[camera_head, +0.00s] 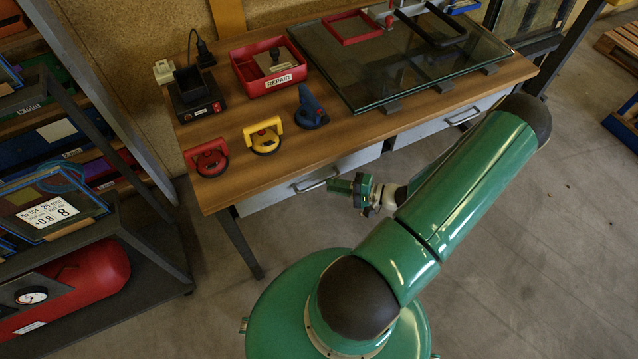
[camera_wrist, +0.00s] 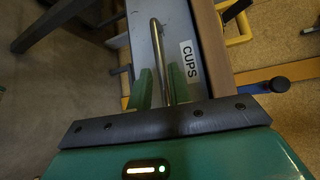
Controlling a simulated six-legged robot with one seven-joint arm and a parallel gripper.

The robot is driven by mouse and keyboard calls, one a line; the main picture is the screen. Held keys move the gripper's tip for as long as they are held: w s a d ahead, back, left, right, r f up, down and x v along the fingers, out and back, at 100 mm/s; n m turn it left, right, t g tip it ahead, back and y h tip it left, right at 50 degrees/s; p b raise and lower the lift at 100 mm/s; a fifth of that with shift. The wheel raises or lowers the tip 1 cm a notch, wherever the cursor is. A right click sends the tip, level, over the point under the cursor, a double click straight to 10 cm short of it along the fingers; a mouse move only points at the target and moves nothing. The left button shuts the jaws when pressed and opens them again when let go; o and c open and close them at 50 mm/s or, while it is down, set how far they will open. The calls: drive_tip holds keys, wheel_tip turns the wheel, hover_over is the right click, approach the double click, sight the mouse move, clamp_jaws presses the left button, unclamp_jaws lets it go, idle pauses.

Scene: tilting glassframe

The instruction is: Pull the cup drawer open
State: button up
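The cup drawer (camera_head: 275,197) is a light grey drawer front under the left part of the bench, and it looks shut. Its bar handle (camera_head: 316,184) runs along the front. In the wrist view the drawer front (camera_wrist: 148,50) carries a "CUPS" label (camera_wrist: 189,62), and the handle (camera_wrist: 157,45) shows as a metal bar. My gripper (camera_head: 341,186) is at the right end of the handle. In the wrist view my gripper's green fingers (camera_wrist: 162,85) stand apart on either side of the bar, with a small gap at the left finger.
On the bench (camera_head: 225,160) stand red (camera_head: 207,158), yellow (camera_head: 263,135) and blue (camera_head: 311,107) suction cups, a red REPAIR tray (camera_head: 268,67) and a glass pane (camera_head: 400,65). A second drawer (camera_head: 425,130) is to the right. A shelf rack (camera_head: 130,215) stands left. The floor before the drawer is clear.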

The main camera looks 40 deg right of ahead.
sight(320, 184)
drive_tip(key=x, duration=0.5)
drive_tip(key=shift+w+a, duration=0.1)
drive_tip(key=shift+c, duration=0.4)
clamp_jaws()
